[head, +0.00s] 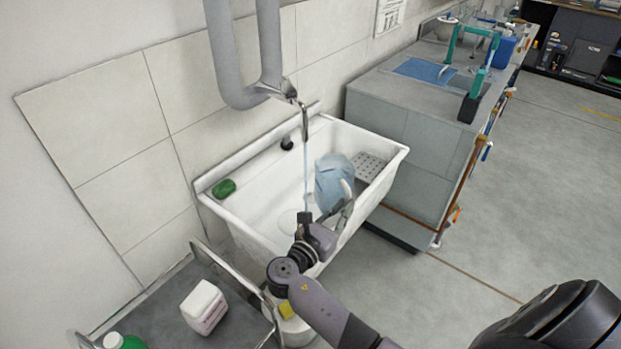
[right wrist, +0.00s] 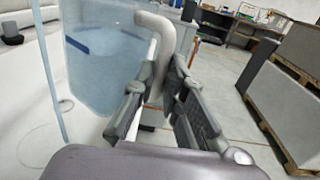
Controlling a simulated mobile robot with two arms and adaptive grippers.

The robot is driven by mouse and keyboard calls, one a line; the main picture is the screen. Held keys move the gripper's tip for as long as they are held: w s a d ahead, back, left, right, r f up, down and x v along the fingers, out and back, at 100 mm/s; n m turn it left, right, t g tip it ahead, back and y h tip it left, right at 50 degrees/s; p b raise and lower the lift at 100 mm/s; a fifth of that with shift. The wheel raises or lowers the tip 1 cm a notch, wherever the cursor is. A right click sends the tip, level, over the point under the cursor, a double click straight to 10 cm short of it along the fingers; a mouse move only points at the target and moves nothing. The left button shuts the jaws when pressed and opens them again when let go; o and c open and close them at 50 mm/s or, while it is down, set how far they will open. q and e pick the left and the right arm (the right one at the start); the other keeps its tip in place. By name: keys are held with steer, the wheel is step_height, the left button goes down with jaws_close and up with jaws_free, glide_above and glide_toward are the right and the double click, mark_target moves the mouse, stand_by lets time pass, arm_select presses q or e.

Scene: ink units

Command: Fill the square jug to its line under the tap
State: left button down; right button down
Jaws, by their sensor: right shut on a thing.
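The translucent pale-blue jug (head: 331,182) is inside the white sink (head: 262,187), to the right of the water stream. My right gripper (head: 340,211) is shut on its pale handle (right wrist: 153,38). In the right wrist view the jug (right wrist: 98,75) fills the upper left, with a dark blue band (right wrist: 78,46) on its wall. The tap (head: 304,122) is running. Its thin stream (head: 306,170) falls beside the jug, apart from it, and it also shows in the right wrist view (right wrist: 52,75). I cannot tell the water level. My left gripper is not in view.
A green sponge (head: 224,188) lies on the sink's left rim. A grey cabinet (head: 405,130) stands right of the sink, with a teal-handled tool (head: 478,75) on top. A white container (head: 203,306) stands at the lower left.

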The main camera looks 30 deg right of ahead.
steer(key=s+d+r+p, duration=0.4)
steer(key=s+p, duration=0.4)
steer(key=p, duration=0.2)
steer(key=shift+s+d+r, duration=0.25)
steer(key=shift+s+r, duration=0.15)
steer(key=shift+r, duration=0.2)
stand_by(0.3)
